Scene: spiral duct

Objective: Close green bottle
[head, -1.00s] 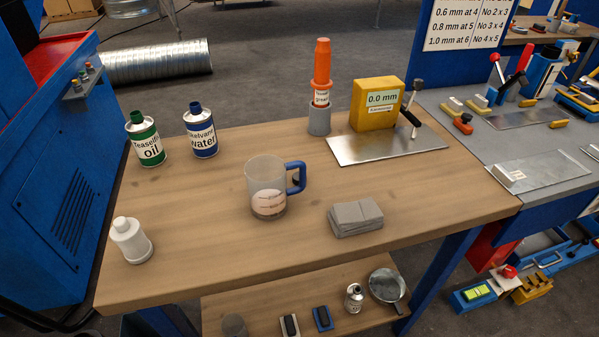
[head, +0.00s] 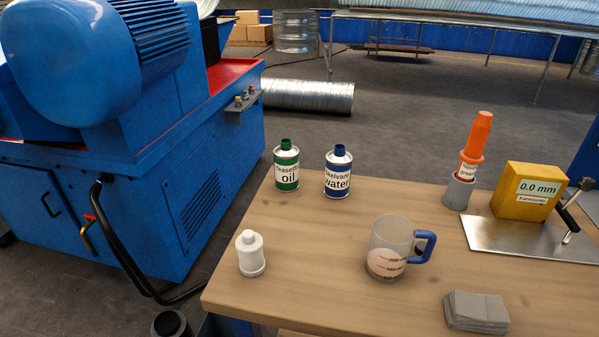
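The green bottle (head: 287,168) is a small can with a green band and a white label reading "oil". It stands upright at the back left of the wooden table (head: 330,225). Its green neck (head: 286,145) points up; I cannot tell whether a cap is on it. A similar blue bottle (head: 338,174) labelled "water" stands just to its right. Neither of my grippers shows in the head view.
A white bottle (head: 250,254) stands at the table's front left. A measuring jug (head: 388,250) with a blue handle, a grey cloth stack (head: 476,311), an orange tube (head: 471,150) and a yellow block (head: 526,191) stand further right. A blue machine (head: 180,190) borders the left.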

